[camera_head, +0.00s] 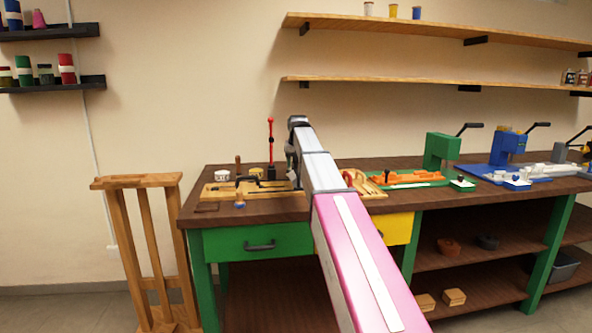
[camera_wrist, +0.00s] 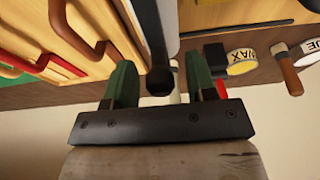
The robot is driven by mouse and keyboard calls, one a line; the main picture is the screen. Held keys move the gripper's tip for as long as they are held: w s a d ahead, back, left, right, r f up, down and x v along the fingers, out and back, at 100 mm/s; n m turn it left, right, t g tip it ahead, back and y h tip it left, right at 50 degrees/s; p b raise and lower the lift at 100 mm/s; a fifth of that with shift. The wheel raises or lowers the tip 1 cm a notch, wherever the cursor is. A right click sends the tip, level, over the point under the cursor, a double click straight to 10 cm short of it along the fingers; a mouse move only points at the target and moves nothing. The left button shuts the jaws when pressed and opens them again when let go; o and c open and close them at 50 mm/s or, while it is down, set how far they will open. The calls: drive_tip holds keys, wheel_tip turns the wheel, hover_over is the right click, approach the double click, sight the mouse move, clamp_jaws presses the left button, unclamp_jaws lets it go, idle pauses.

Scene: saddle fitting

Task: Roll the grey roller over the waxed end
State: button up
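My gripper (camera_wrist: 160,88) has its two green fingers apart in the wrist view. A dark rod ending in a black ball (camera_wrist: 160,82) shows between them; I see no finger touching it. In the head view my own arm hides the fingers, above the wooden work board (camera_head: 215,190). I cannot pick out the grey roller or the waxed end for sure in either view. The yellow-banded wax tin (camera_wrist: 250,62) lies to the right of the fingers in the wrist view.
A wooden-handled tool (camera_wrist: 287,72) is near the wax tin. A red upright tool (camera_head: 270,140) stands behind the board. A green press (camera_head: 440,152) and a blue press (camera_head: 508,148) stand to the right on the bench. A wooden stand (camera_head: 137,182) is left of the bench.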

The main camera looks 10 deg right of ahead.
drive_tip(key=c, duration=0.6)
drive_tip(key=shift+c, duration=0.2)
drive_tip(key=shift+a, duration=0.15)
drive_tip(key=shift+a, duration=1)
